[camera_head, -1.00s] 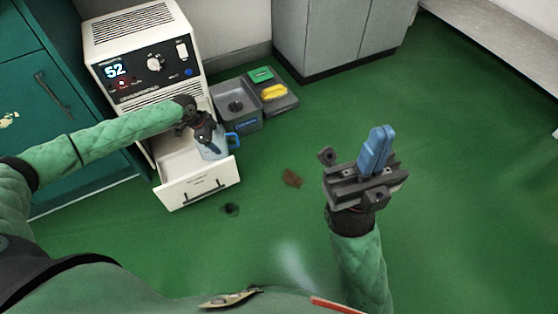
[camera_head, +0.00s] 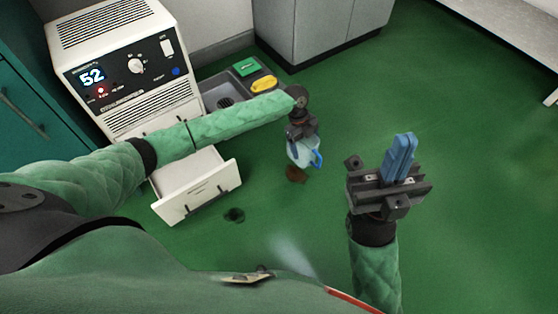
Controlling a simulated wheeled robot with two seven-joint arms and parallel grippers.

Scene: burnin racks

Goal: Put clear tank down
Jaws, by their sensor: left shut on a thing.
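The clear tank (camera_head: 299,154), a small see-through container with a blue handle (camera_head: 316,159), hangs under my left gripper (camera_head: 301,134). My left gripper is shut on the tank near its top and hides part of it. The tank is out in front of the open drawer and to its right, over the green floor; its height above the floor is hard to tell. My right gripper (camera_head: 400,157) is at the right, pointing up, with its blue fingers close together and nothing visible between them.
The white dehumidifier (camera_head: 120,60) shows 52, and its front drawer (camera_head: 197,203) is open. Grey cabinets (camera_head: 335,25) are at the back. The green floor (camera_head: 480,130) is clear at right.

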